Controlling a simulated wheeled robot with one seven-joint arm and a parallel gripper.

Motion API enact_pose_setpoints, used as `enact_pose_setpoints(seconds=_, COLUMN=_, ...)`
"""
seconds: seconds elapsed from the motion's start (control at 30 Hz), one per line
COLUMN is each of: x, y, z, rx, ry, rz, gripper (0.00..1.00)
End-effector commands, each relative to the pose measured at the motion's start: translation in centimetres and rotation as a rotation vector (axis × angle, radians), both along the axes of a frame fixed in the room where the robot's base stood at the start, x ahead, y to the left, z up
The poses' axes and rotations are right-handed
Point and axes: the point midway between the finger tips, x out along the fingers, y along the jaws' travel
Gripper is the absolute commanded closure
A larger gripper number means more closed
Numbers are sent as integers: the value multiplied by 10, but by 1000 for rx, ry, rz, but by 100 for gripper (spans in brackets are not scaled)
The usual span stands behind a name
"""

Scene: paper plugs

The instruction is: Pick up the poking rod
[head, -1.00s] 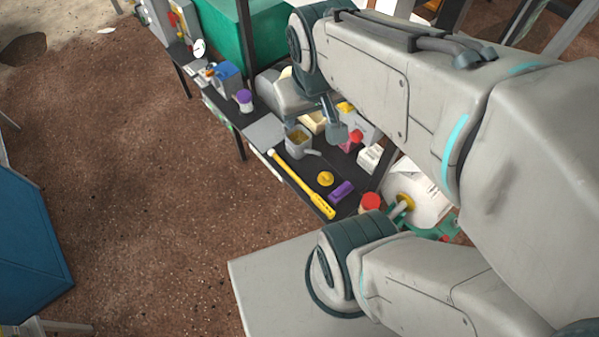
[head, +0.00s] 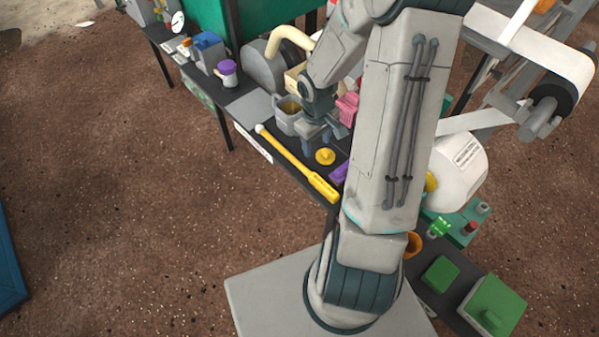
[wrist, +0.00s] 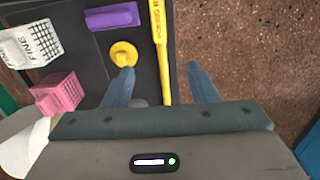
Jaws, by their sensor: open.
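The poking rod (head: 298,165) is a long yellow rod with a pale knob at its far end and a thicker handle at its near end. It lies along the front edge of the dark bench. In the wrist view the rod (wrist: 161,50) runs from the top edge down between my two fingers, with its lower part reaching the gripper body's edge. My gripper (wrist: 160,82) is open and empty, its fingers apart on either side of the rod. In the head view my gripper (head: 325,140) hangs over the bench just behind the rod, partly hidden by my arm.
A yellow round knob (wrist: 123,54) lies close beside my left finger, with a purple block (wrist: 112,16) beyond it. A pink basket (wrist: 57,94) and a white one (wrist: 28,45) stand further left. A grey cup (head: 287,115) stands behind the rod. Open floor lies in front.

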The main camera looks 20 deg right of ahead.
Motion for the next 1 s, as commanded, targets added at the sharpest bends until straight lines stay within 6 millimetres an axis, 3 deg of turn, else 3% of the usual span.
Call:
enact_pose_setpoints(seconds=0.03, x=1, y=-1, z=-23, rx=17, ry=6, rz=4, gripper=47)
enact_pose_setpoints(seconds=0.27, x=3, y=-1, z=-54, rx=47, ry=8, rz=22, gripper=47)
enact_pose_setpoints(seconds=0.6, x=3, y=-1, z=-117, rx=47, ry=8, rz=24, gripper=47)
enact_pose_setpoints(seconds=0.87, x=3, y=-3, z=-136, rx=46, ry=6, rz=21, gripper=47)
enact_pose_setpoints(seconds=1.0, x=3, y=-8, z=-158, rx=46, ry=7, rz=20, gripper=47)
